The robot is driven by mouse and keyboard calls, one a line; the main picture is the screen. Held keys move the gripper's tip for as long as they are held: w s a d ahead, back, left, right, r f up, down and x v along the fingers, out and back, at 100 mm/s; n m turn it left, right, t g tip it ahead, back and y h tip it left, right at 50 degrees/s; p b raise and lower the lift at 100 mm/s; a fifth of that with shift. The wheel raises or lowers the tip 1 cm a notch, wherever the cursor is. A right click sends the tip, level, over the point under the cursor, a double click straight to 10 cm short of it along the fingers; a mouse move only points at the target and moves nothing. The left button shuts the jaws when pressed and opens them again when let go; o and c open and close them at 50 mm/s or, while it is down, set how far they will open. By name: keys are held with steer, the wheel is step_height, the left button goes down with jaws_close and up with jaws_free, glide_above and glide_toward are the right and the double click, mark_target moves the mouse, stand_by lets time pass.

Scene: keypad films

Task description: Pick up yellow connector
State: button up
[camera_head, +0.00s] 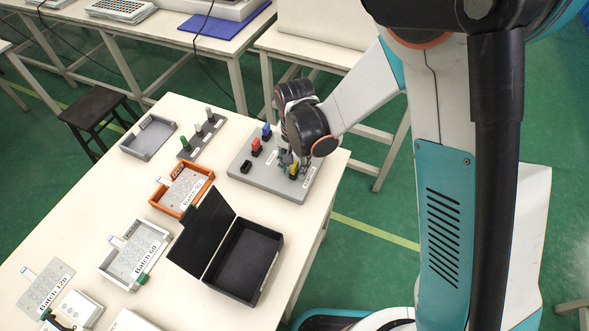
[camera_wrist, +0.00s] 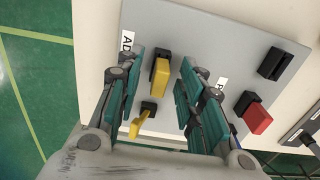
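The yellow connector (camera_wrist: 161,77), with black on its upper side, sits on the grey board (camera_wrist: 215,40) in the wrist view. My gripper (camera_wrist: 163,88) is open, with one teal finger to its left and one to its right and gaps on both sides. A second yellow and black piece (camera_wrist: 139,126) shows lower between the fingers. In the head view, yellow (camera_head: 293,168) shows on the board (camera_head: 263,181), partly hidden by my gripper (camera_head: 287,160), which is low over the board's right part.
On the board are a red connector (camera_head: 256,147), a blue connector (camera_head: 266,132) and a black block (camera_head: 246,167). An open black box (camera_head: 270,262), an orange tray (camera_head: 163,211) and a grey tray (camera_head: 148,138) stand on the white table (camera_head: 110,190).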

jaws_close()
steer(key=shift+r, duration=0.1)
